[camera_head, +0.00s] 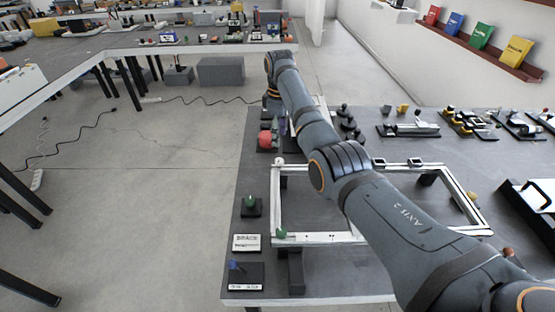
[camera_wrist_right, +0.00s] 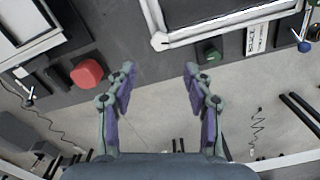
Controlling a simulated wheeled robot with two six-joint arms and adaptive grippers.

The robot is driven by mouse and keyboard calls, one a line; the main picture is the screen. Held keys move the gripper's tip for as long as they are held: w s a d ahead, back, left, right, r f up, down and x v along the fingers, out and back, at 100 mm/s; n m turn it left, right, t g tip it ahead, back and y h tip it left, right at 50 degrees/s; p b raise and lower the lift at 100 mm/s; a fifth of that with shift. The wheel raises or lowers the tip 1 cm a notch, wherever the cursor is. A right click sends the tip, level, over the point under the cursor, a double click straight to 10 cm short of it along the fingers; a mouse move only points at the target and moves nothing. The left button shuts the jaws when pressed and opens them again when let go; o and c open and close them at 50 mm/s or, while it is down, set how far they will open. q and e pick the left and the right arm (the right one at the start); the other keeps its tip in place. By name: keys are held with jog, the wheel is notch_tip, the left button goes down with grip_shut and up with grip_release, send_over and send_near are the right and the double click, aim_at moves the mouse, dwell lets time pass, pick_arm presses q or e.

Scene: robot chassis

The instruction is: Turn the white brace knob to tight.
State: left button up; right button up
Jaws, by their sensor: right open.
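A white round knob (camera_head: 280,162) sits at the far left corner of a white rectangular frame (camera_head: 318,238) on the dark table. In the right wrist view the knob (camera_wrist_right: 159,40) shows at the frame's corner, just beyond the fingertips and apart from them. My right gripper (camera_wrist_right: 159,72) is open and empty, its two fingers spread. In the head view my right arm reaches across the frame and its fingers are mostly hidden or hard to make out. A white card reading BRACE (camera_head: 247,242) lies by the table's left edge. My left gripper is not in view.
A red knob (camera_head: 265,139) stands beyond the frame's corner. A green knob (camera_head: 250,202) and a blue-handled piece (camera_head: 237,266) stand along the left table edge. Small fixtures (camera_head: 408,130) crowd the back right. Open floor (camera_head: 150,190) lies left of the table.

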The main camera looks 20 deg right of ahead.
aim_at(279, 160)
jog(key=f+p, duration=0.1)
jog(key=f, duration=0.3)
jog(key=shift+s+f, duration=0.15)
jog(key=shift+s, duration=0.05)
jog(key=f, duration=0.5)
jog(key=shift+w+f, duration=0.2)
jog(key=shift+f, duration=0.3)
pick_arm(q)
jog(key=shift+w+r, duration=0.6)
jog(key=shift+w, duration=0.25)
pick_arm(e)
grip_shut()
